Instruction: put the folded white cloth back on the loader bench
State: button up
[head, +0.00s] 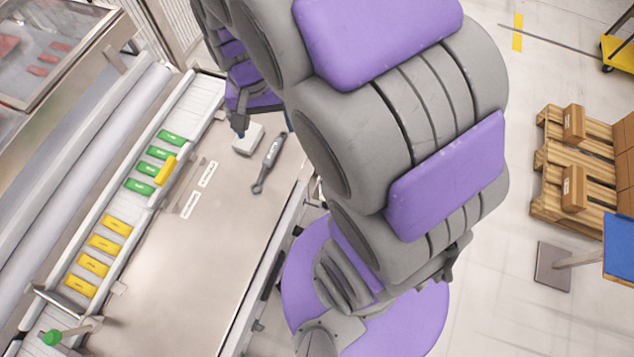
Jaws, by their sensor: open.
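The folded white cloth (248,139) shows as a small pale block near the far right corner of the steel bench top (225,240). It appears to lie on the bench surface. My gripper (264,122) is open just above and beside the cloth, with one finger at the cloth's left edge and the other off to its right. My arm hides part of the gripper, and I cannot tell whether a finger touches the cloth.
A grey hand tool (267,164) lies right of the cloth. A conveyor (130,215) with green and yellow packs runs along the bench's left side, one yellow pack (166,170) askew. Two label strips (190,205) lie nearby. The bench's front middle is clear. A pallet (560,160) with boxes stands far right.

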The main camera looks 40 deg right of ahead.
jog(key=s+r+n, duration=0.2)
jog(key=s+n, duration=0.1)
jog(key=s, duration=0.6)
jog(key=s+r+n, duration=0.2)
jog(key=s, duration=0.8)
jog(key=shift+s+a+n+g, duration=0.15)
jog(key=shift+a+n+g, duration=0.05)
jog(key=shift+n+g, duration=0.2)
jog(key=shift+f, duration=0.1)
jog(key=shift+f+b, duration=0.65)
jog(key=shift+b, duration=0.05)
